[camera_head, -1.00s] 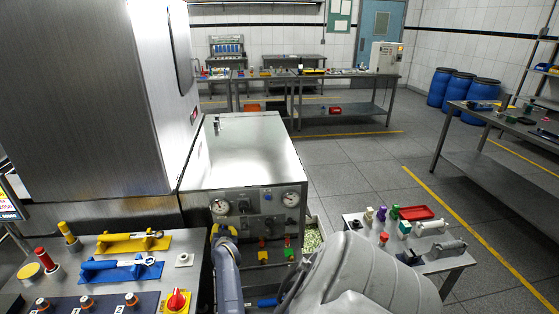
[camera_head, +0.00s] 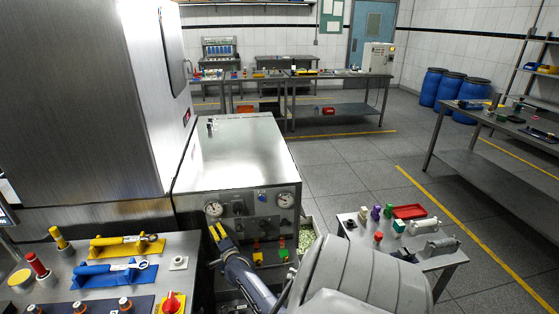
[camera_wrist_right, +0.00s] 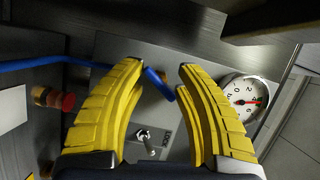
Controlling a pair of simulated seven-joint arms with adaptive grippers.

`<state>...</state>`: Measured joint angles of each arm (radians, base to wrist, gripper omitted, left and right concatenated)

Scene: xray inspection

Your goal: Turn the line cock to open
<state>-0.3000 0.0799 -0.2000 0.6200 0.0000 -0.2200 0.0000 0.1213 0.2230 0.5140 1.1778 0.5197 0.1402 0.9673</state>
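My right gripper (camera_head: 217,231) is in front of the steel cabinet's front panel, just below the left gauge (camera_head: 213,209). In the right wrist view its yellow fingers (camera_wrist_right: 160,78) are open. A blue bar or tube (camera_wrist_right: 155,80) crosses behind the left finger and shows in the gap, its end near the right finger. I cannot tell whether this is the line cock's handle or whether a finger touches it. A toggle switch (camera_wrist_right: 145,138) beside a LOCK label sits between the fingers, on the panel behind. My left gripper is not in view.
The right gauge (camera_head: 285,200) and yellow and green parts (camera_head: 284,251) are also on the panel. A side table with a red tray (camera_head: 409,211) stands at right. A bench with a yellow tool (camera_head: 125,246), a blue tool (camera_head: 110,274) and a red knob (camera_head: 173,302) stands at left.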

